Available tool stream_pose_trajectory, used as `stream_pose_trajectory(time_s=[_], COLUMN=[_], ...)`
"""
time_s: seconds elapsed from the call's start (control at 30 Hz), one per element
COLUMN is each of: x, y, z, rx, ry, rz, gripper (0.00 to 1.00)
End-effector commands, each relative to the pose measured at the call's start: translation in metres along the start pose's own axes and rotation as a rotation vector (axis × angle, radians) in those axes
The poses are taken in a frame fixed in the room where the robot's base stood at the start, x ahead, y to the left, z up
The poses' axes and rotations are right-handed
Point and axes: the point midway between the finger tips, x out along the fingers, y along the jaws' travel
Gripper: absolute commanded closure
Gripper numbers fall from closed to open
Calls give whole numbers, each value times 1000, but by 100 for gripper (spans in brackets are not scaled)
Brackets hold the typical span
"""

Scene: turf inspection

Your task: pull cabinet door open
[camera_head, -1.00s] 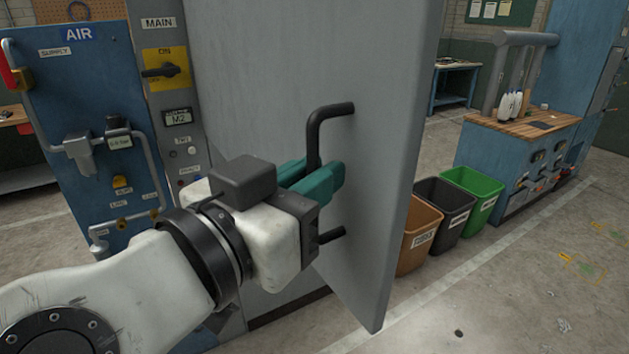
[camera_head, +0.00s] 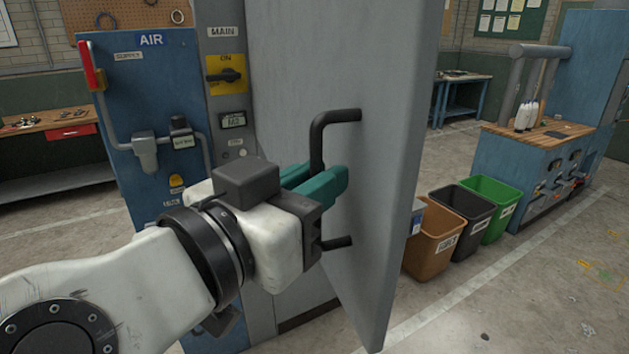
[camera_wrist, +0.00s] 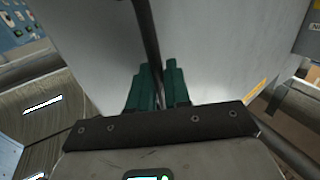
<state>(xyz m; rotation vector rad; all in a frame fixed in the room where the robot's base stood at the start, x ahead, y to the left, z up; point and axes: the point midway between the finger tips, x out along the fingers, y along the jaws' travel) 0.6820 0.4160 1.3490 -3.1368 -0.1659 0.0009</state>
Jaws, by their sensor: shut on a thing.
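The cabinet door (camera_head: 390,210) is a large grey panel. Its right edge is free and stands out from the cabinet front, so the door is partly open. A black bar handle (camera_head: 318,135) is mounted upright on its face. My gripper (camera_head: 335,180), with teal fingers, is shut around the handle's vertical bar, between its upper and lower mounts. In the wrist view the dark handle bar (camera_wrist: 147,35) runs down between the teal fingers (camera_wrist: 158,85). The fingers hide part of the bar. The cabinet's inside is not clearly visible.
A blue air panel (camera_head: 150,80) and a grey column with a yellow switch (camera_head: 226,74) stand left of the door. Brown (camera_head: 432,240), black (camera_head: 465,215) and green (camera_head: 495,205) bins stand beyond its free edge. Concrete floor (camera_head: 510,310) is clear at lower right.

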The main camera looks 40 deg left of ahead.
Motion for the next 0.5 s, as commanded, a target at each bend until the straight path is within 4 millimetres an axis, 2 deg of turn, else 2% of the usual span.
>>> stream_pose_trajectory(time_s=[0.17,0.2,0.3,0.5], x=[0,0,0,0], y=[-2,-2,-2,-1], z=[-1,-1,-1,0], rx=[0,0,0,0], ry=[2,2,1,1], rz=[-5,-6,-5,-3], gripper=[100,80,70,68])
